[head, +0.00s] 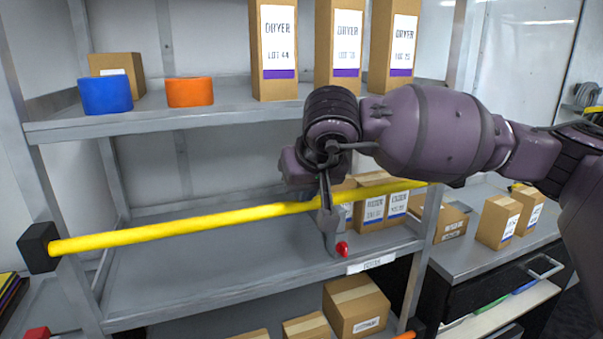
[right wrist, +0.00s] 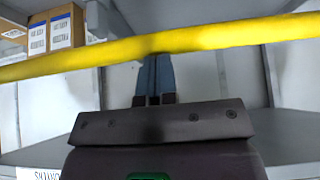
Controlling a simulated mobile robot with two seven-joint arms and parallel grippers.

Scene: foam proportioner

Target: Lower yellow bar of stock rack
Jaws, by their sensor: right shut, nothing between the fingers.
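The yellow bar (head: 190,222) runs across the front of the stock rack (head: 160,125) at the middle shelf. It rises slightly from a black end block (head: 38,247) at the left toward the right upright. My right gripper (head: 326,195) is at the bar, right of its middle, and overlaps part of it. In the right wrist view, the bar (right wrist: 220,36) crosses the top of the picture and covers the tips of my right gripper's closed fingers (right wrist: 157,72). I cannot tell whether they touch it. My left gripper is not in view.
Small cartons (head: 372,208) stand on the middle shelf behind the bar. Tall dryer boxes (head: 337,45), a blue roll (head: 106,96) and an orange roll (head: 190,92) are on the shelf above. A side counter (head: 470,240) with boxes is at the right. The middle shelf's left part is clear.

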